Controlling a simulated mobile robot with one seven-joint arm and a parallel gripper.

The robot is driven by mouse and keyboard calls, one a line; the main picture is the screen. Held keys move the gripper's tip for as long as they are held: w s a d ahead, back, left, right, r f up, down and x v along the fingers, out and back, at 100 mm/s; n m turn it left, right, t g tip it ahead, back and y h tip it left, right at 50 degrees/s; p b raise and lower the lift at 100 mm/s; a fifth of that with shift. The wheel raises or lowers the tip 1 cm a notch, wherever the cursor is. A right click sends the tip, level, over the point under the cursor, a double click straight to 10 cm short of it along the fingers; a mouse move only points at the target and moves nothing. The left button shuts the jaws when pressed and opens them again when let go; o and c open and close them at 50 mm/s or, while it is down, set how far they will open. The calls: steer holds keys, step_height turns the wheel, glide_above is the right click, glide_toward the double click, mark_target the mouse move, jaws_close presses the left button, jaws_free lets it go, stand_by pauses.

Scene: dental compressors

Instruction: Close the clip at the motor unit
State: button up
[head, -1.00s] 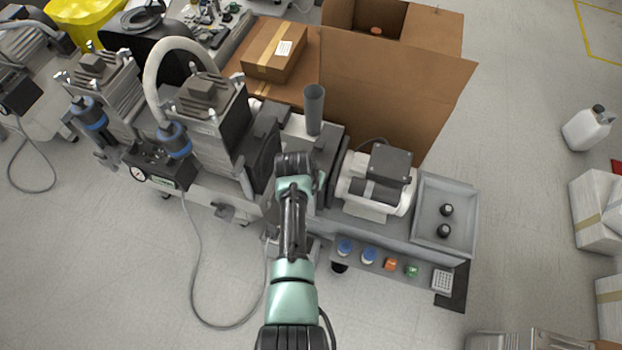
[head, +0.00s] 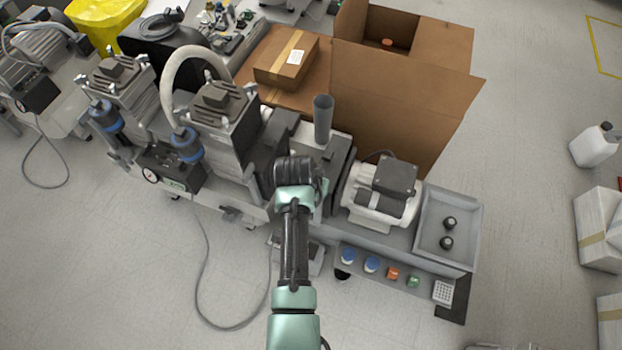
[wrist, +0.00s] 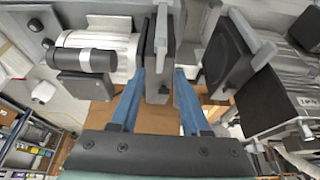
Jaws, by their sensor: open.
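The motor unit (head: 382,193), a pale ribbed cylinder with a dark box on top, sits on the grey bench right of my gripper (wrist: 160,75). It also shows at the upper left of the wrist view (wrist: 112,50). My gripper is open, its two blue fingers pointing at a dark upright plate (wrist: 160,62) beside the motor. The plate's lower end appears between the fingertips; contact is unclear. A light grey lever-like piece (wrist: 162,25) stands along this plate; it may be the clip, but I cannot tell whether it is closed. In the head view my arm hides the fingers.
Compressor heads (head: 222,120) with a white hose stand left of my arm. A grey upright pipe (head: 323,118) rises just behind my gripper. An open cardboard box (head: 405,105) stands behind the motor. A grey tray (head: 462,208) with two dark knobs is at right.

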steer(key=p+v, duration=0.1)
steer(key=v, duration=0.5)
steer(key=shift+f, duration=0.1)
stand_by(0.4)
steer(key=w+r+n+t+p, duration=0.1)
steer(key=w+r+t+p, duration=0.2)
steer(key=r, duration=1.1)
steer(key=w+r+t+p, duration=0.1)
steer(key=w+r+t, duration=0.35)
steer(key=r, duration=0.95)
steer(key=w+r+n+t+p, duration=0.1)
steer(key=w+r+t, duration=0.25)
steer(key=r, duration=1.05)
steer(key=s+d+r+t+y+p, duration=0.1)
steer(key=s+r+t, duration=0.2)
steer(key=r, duration=0.6)
steer(key=s+r+t+p, duration=0.2)
steer(key=s+r+t, duration=0.1)
steer(key=r, duration=0.6)
steer(key=s+r+n+t+p, duration=0.1)
steer(key=s+r+t, duration=0.5)
steer(key=s+r, duration=0.8)
step_height(320, 180, up, 4)
steer(key=shift+d+f+n+p, duration=0.2)
steer(key=shift+d+n+p, duration=0.1)
steer(key=shift+d+n, duration=0.15)
